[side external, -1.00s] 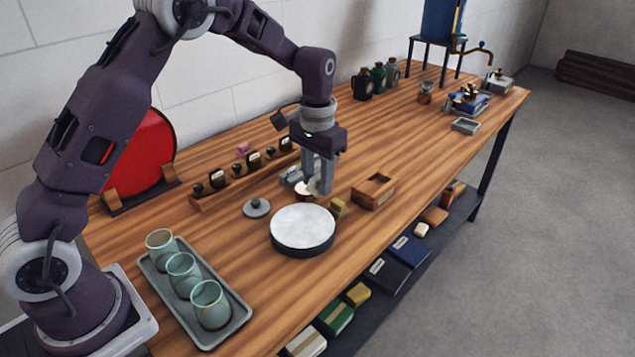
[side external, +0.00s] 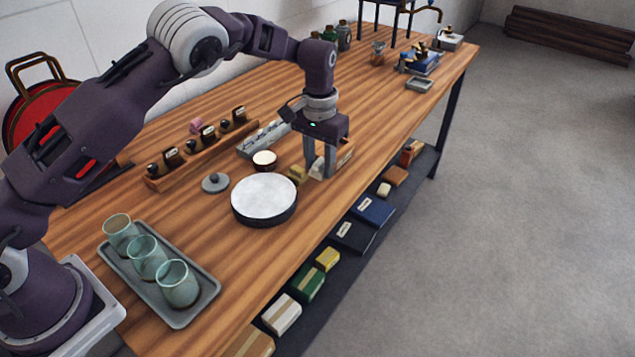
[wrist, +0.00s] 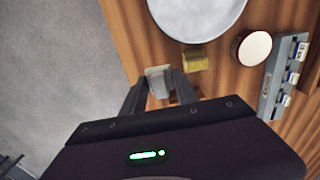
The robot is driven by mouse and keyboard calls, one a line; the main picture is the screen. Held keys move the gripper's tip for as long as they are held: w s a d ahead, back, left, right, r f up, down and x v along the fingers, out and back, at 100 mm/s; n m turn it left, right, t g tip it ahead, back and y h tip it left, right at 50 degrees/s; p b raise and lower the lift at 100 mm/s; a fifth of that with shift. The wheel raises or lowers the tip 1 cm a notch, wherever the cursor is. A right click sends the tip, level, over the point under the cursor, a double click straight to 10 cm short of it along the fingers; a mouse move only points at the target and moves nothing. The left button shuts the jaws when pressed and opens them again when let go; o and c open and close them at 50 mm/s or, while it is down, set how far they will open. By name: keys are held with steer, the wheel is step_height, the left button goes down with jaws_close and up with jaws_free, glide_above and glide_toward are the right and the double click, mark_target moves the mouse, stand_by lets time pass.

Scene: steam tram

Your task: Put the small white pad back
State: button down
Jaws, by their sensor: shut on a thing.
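My gripper (side external: 320,174) is shut on the small white pad (side external: 316,173), low over the front part of the bench. In the wrist view, the pale pad (wrist: 158,72) shows between the fingertips (wrist: 158,86). The fingers hide part of it, and I cannot tell whether it touches the bench. A small open wooden box (side external: 345,154) is right beside the gripper, partly hidden behind it. A small round dark pot with a white top (side external: 264,158) stands to the left; it also shows in the wrist view (wrist: 254,47).
A large round white-topped disc (side external: 264,194) and a small yellowish block (side external: 297,174) are close to the left. A grey lid (side external: 215,182), a rack of stamps (side external: 200,150) and a tray (side external: 190,313) of green cups lie farther left. The bench's front edge is close.

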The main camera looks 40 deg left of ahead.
mark_target(319, 190)
step_height(319, 190, down, 5)
steer(key=shift+r, duration=0.1)
steer(key=c, duration=1.2)
jaws_free()
steer(key=shift+f, duration=0.2)
steer(key=shift+c, duration=0.2)
steer(key=shift+r, duration=0.1)
step_height(319, 190, up, 12)
steer(key=shift+s+r, duration=0.1)
steer(key=shift+r, duration=0.05)
